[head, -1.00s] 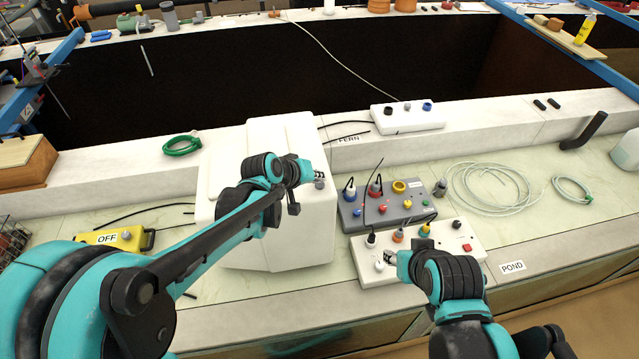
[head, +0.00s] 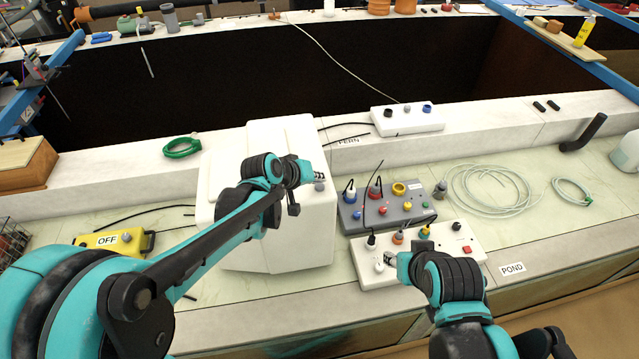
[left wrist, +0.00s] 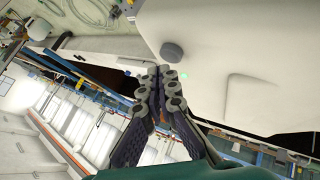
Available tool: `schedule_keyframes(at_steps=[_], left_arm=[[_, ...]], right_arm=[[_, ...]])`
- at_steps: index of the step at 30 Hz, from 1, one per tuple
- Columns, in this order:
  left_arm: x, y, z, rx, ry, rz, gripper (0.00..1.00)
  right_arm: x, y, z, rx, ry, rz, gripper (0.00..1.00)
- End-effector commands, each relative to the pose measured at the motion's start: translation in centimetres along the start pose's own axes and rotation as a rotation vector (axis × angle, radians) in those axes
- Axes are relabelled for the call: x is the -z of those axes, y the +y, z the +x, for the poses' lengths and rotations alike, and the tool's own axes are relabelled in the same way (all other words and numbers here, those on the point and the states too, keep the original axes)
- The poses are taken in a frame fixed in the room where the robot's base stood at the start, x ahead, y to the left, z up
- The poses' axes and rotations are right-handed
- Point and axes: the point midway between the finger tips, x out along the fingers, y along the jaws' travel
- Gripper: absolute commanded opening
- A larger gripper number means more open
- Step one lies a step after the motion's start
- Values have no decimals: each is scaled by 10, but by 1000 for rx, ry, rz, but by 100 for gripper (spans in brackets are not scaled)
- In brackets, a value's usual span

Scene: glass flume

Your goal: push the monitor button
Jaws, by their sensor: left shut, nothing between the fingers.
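The monitor (head: 285,240) is a large white box on the counter in the middle of the head view. Its grey round button (head: 319,186) is at the upper right of the box. In the left wrist view the button (left wrist: 171,52) stands out from the white casing, near a small green light (left wrist: 184,75). My left gripper (head: 321,177) is shut and empty, with its fingertips close to the button; a gap shows between them in the wrist view. My right gripper (head: 389,259) is low over the white socket box, and its finger state is unclear.
A grey socket box (head: 350,222) and a white socket box (head: 370,275) with plugs and cables stand right of the monitor. A yellow box marked OFF (head: 85,242) is at left. A coiled hose (head: 490,208) lies at right.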

Motion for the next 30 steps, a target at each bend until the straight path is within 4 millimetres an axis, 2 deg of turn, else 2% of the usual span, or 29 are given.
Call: schedule_keyframes(at_steps=[14,30], left_arm=[[4,5,-6,0,0,0,0],[32,32,-44,0,0,0,0]], right_arm=[[4,0,-5,0,0,0,40],[26,0,-37,0,0,0,40]])
